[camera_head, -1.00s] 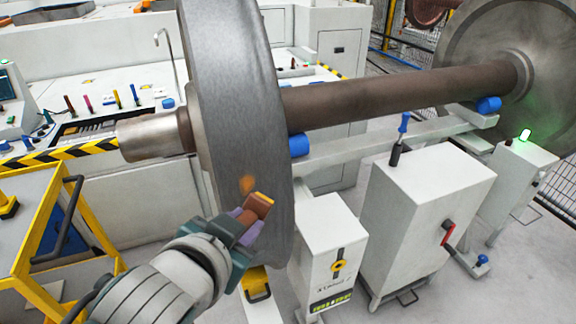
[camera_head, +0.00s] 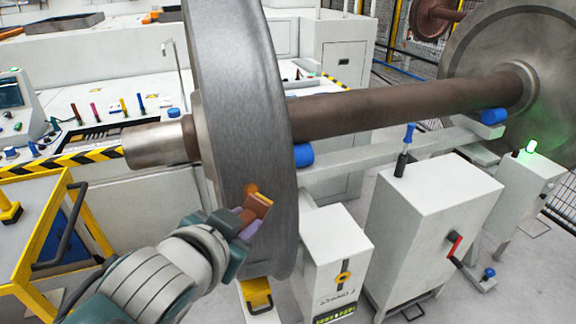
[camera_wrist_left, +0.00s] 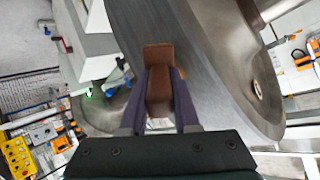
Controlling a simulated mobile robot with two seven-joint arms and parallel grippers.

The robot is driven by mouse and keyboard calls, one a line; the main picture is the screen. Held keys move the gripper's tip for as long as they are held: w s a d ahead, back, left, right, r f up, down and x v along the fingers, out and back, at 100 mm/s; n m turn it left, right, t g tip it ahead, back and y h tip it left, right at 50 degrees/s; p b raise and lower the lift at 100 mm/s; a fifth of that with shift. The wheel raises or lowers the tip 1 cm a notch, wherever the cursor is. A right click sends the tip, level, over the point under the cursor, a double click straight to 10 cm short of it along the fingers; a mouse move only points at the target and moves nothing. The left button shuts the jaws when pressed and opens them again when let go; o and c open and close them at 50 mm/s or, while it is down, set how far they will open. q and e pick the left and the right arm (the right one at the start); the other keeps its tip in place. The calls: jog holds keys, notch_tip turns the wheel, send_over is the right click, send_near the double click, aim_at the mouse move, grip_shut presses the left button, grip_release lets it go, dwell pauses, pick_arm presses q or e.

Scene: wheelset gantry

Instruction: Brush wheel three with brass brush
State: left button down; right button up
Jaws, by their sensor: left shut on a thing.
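The near wheel (camera_head: 238,110) stands upright on its axle in the head view, a large grey steel disc. An orange-brown patch (camera_head: 251,189) shows on its lower rim face. My left gripper (camera_head: 243,225) is shut on the brass brush (camera_head: 257,208), a brown block with a yellow-orange edge. The brush is at the wheel's rim, just below the patch; whether it touches is hard to tell. In the left wrist view the brush (camera_wrist_left: 159,82) sits between the purple fingers, with the wheel (camera_wrist_left: 190,60) behind it. My right gripper is not in view.
The brown axle (camera_head: 410,105) runs right to a second wheel (camera_head: 515,80). White cabinets (camera_head: 430,220) stand below it. A yellow cart (camera_head: 75,225) is at left, and a workbench with several coloured tools (camera_head: 120,105) is behind.

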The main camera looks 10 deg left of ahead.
pick_arm(q)
jog(key=shift+w+a+f, duration=0.15)
jog(key=shift+w+a, duration=0.15)
jog(key=shift+w, duration=0.2)
jog(key=r+p, duration=0.3)
jog(key=r, duration=0.1)
jog(key=shift+w+a, duration=0.25)
jog(key=shift+w, duration=0.1)
jog(key=shift+s+d+f+b, duration=0.1)
jog(key=shift+s+f+b, duration=0.05)
jog(key=shift+f+b, duration=0.45)
jog(key=shift+s+d+f+b, duration=0.2)
jog(key=shift+f+b, duration=0.25)
jog(key=shift+f, duration=0.3)
jog(key=shift+s+d+f+b, duration=0.1)
jog(key=shift+s+f+b, duration=0.05)
jog(key=shift+f+b, duration=0.45)
jog(key=shift+s+d+r+p, duration=0.1)
jog(key=shift+s+r+p, duration=0.1)
jog(key=shift+p, duration=0.2)
jog(key=shift+s+d+r+p, duration=0.2)
jog(key=shift+s+d+p, duration=0.25)
jog(key=shift+s, duration=0.3)
jog(key=shift+s+d+r+p, duration=0.25)
jog(key=shift+s+d, duration=0.25)
jog(key=shift+s, duration=0.2)
jog(key=shift+s+d+r+p, duration=0.15)
jog(key=shift+s+d+p, duration=0.3)
jog(key=shift+s, duration=0.3)
